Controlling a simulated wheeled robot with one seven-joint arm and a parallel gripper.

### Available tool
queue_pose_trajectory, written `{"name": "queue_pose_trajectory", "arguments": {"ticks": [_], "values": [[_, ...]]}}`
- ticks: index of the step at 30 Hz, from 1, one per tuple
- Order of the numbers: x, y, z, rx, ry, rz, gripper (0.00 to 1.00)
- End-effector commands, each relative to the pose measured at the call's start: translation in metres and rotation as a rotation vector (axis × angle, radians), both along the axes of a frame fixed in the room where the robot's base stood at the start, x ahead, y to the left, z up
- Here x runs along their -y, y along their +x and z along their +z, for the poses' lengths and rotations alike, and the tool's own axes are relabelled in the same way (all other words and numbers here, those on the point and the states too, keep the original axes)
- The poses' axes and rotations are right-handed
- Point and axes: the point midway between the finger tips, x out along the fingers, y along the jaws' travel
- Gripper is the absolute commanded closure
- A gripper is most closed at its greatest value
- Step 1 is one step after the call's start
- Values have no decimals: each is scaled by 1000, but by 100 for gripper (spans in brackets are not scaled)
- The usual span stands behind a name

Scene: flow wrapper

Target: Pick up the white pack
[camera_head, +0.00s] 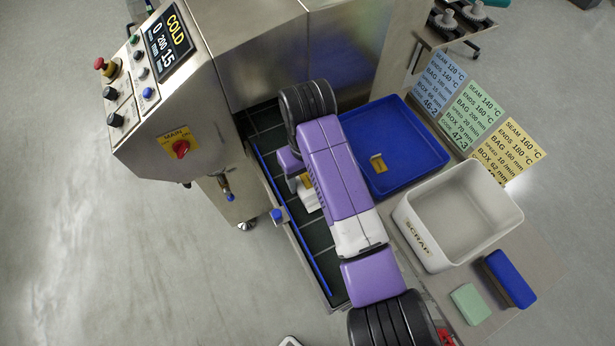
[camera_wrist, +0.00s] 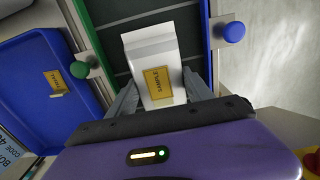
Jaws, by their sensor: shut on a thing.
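The pack is over the dark green belt (camera_wrist: 125,12). In the head view my purple arm reaches across the belt and hides most of the pack. Only a small white part of the pack (camera_head: 309,203) shows left of my arm. I cannot tell whether the pack touches the belt.
A blue tray (camera_head: 415,145) with a small yellow tag in it lies right of the belt. The wrapper's control panel (camera_head: 150,70) is at left. Blue and green knobs flank the belt.

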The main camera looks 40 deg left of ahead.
Motion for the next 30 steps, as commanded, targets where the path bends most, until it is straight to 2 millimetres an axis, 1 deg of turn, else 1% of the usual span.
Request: {"name": "queue_pose_trajectory", "arguments": {"ticks": [5,8,11,13,15,24,28,30], "values": [[-1,1,12,1,3,0,82],[-1,1,26,2,4,0,82],[-2,1,44,3,4,1,82],[-1,1,60,4,5,1,82],[-1,1,83,3,3,0,82],[0,2,151,4,1,0,82],[0,2,178,4,0,-1,82],[0,2,182,5,2,0,82]]}}
